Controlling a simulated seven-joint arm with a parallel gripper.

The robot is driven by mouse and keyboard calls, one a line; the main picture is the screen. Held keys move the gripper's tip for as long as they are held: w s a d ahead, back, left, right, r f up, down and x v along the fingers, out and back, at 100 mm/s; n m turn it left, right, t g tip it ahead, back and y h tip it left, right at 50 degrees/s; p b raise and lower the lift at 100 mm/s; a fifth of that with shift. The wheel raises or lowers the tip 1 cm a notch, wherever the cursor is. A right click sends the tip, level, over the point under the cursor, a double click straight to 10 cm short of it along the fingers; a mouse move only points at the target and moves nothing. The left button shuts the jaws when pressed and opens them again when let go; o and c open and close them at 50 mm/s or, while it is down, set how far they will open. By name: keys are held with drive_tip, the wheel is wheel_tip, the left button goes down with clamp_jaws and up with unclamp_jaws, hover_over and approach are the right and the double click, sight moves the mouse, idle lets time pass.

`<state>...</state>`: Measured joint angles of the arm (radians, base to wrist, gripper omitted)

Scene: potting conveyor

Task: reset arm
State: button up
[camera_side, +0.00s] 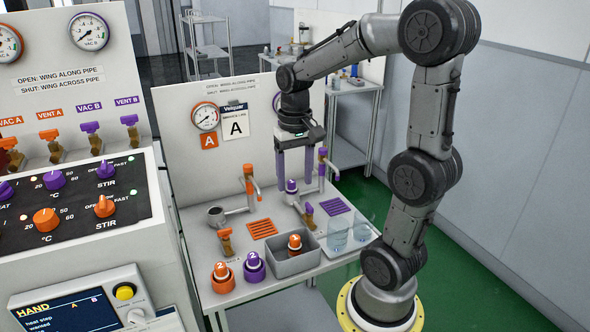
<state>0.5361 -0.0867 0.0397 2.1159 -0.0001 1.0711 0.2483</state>
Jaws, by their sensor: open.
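My gripper (295,178) points straight down over the back of the white bench (200,245). Its two long fingers are apart. A small purple-and-white capped item (291,186) shows between and just below the fingertips; I cannot tell whether they touch it. My arm reaches in from the right, bent high over the bench.
Close around the gripper stand an orange-handled tap (249,180) and a purple-handled tap (322,168). In front are a grey bin (294,262) holding an orange item, glass beakers (338,235), and orange (222,278) and purple (254,267) pots. A control cabinet (75,160) stands left.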

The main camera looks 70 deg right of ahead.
drive_tip(key=shift+r, duration=0.9)
drive_tip(key=s+a+r+n+t, duration=0.1)
drive_tip(key=s+a+n+t, duration=0.1)
drive_tip(key=a, duration=0.5)
drive_tip(key=s+a+n+t, duration=0.3)
drive_tip(key=s+a+n, duration=0.2)
drive_tip(key=a+n, duration=0.2)
drive_tip(key=shift+r+t, duration=0.3)
drive_tip(key=shift+r, duration=0.05)
